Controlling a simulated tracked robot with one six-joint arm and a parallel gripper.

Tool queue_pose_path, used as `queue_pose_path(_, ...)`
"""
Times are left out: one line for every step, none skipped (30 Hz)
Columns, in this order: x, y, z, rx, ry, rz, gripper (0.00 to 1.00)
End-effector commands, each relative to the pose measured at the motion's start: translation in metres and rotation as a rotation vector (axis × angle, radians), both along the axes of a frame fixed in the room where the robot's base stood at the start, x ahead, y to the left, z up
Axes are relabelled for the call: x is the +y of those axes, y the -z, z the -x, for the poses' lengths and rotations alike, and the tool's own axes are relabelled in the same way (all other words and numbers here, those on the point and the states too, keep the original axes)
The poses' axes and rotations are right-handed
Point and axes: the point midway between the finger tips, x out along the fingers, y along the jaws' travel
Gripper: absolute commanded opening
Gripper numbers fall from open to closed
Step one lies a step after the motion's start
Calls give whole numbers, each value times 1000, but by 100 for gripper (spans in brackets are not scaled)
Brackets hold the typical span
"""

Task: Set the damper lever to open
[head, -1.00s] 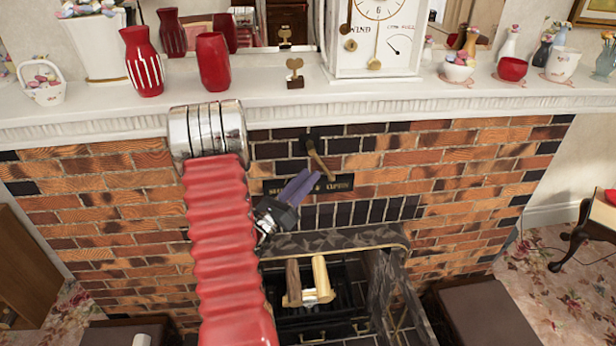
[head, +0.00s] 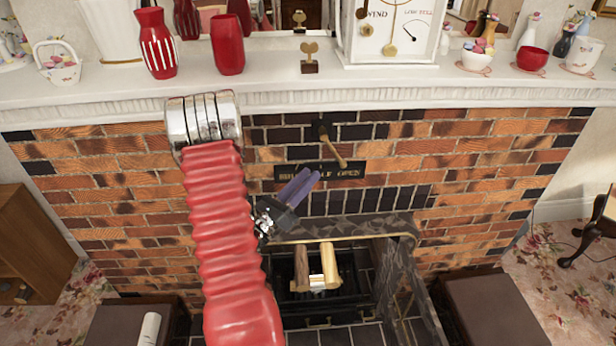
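The brass damper lever (head: 334,147) hangs from a dark pivot on the brick chimney breast, just under the mantel. Its handle slants down and to the right, with its tip over the right part of the dark label plate (head: 290,170). The word OPEN reads at the plate's right end; the left lettering is partly covered. My gripper (head: 309,176) has purple fingers pointing up and right in front of the plate's left part. The fingertips are left of and slightly below the lever's tip, apart from it in the picture. Whether a gap lies between the fingers is unclear.
The white mantel (head: 420,90) juts out above, holding red vases (head: 229,45), a small brass ornament (head: 309,58) and a clock (head: 390,35). Below are the firebox with logs (head: 316,268) and a dark hearth surround (head: 350,228). The brick right of the lever is clear.

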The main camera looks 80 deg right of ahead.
Motion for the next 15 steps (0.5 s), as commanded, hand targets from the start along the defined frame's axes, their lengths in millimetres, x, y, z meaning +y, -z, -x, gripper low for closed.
queue_pose_path(2,1,-2,1,-1,-1,28)
queue_pose_path(3,2,-2,1,0,-1,28)
queue_pose_path(4,3,-3,1,1,0,28)
queue_pose_path(5,3,-3,1,1,1,28)
queue_pose_path(5,3,-4,1,1,1,28)
queue_pose_path(6,3,-4,1,1,1,28)
queue_pose_path(6,3,-4,1,2,1,28)
queue_pose_path(6,3,-4,1,2,1,28)
queue_pose_path(6,3,-3,1,2,1,28)
queue_pose_path(6,3,-3,1,3,2,28)
queue_pose_path(6,3,-3,1,3,2,28)
queue_pose_path(6,3,-3,1,3,2,28)
queue_pose_path(6,4,-3,1,3,2,28)
queue_pose_path(6,4,-3,1,3,2,28)
queue_pose_path(6,4,-3,1,3,2,28)
